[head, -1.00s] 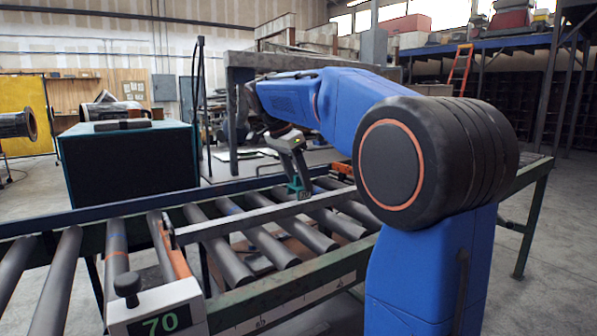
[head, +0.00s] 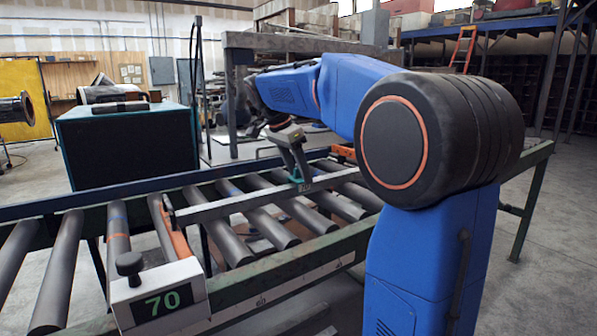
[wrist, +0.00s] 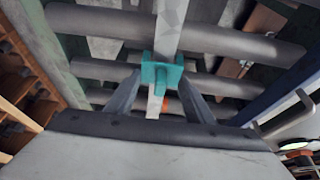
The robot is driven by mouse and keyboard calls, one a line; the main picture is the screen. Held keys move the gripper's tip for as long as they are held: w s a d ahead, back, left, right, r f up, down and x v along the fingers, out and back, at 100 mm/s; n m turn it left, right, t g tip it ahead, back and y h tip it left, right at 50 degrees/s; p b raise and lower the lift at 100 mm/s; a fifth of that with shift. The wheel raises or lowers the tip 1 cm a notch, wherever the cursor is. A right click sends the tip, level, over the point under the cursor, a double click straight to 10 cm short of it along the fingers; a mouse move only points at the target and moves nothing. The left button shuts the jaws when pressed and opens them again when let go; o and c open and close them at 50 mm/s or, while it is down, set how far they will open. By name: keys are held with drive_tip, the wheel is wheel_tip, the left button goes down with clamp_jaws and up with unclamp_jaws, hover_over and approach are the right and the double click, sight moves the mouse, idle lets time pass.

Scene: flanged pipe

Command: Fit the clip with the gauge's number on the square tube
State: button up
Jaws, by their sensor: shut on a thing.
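The square tube (head: 240,203) is a long pale bar lying across the rollers. The gauge (head: 163,303) is a white box with a dark display at the tube's near left end, reading 70 in green. My gripper (head: 298,177) is shut on a teal clip (wrist: 162,72). In the wrist view the clip sits between my two fingertips and across the tube (wrist: 171,28), which runs beneath it. In the head view the clip is at the tube's top and side, with a small dark label that is hard to read. Whether it is fully seated is hidden.
The roller conveyor (head: 262,235) with green side rails carries the tube. An orange part (head: 181,243) lies beside the tube's left end. A dark teal-edged cabinet (head: 130,150) stands behind the conveyor. Another orange object (head: 343,152) is beyond my gripper.

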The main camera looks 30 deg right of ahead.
drive_tip(key=shift+f, duration=0.55)
idle(0.4)
drive_tip(key=o, duration=1.2)
drive_tip(key=v, duration=1.7)
drive_tip(key=shift+a+r, duration=0.1)
drive_tip(key=shift+a, duration=0.05)
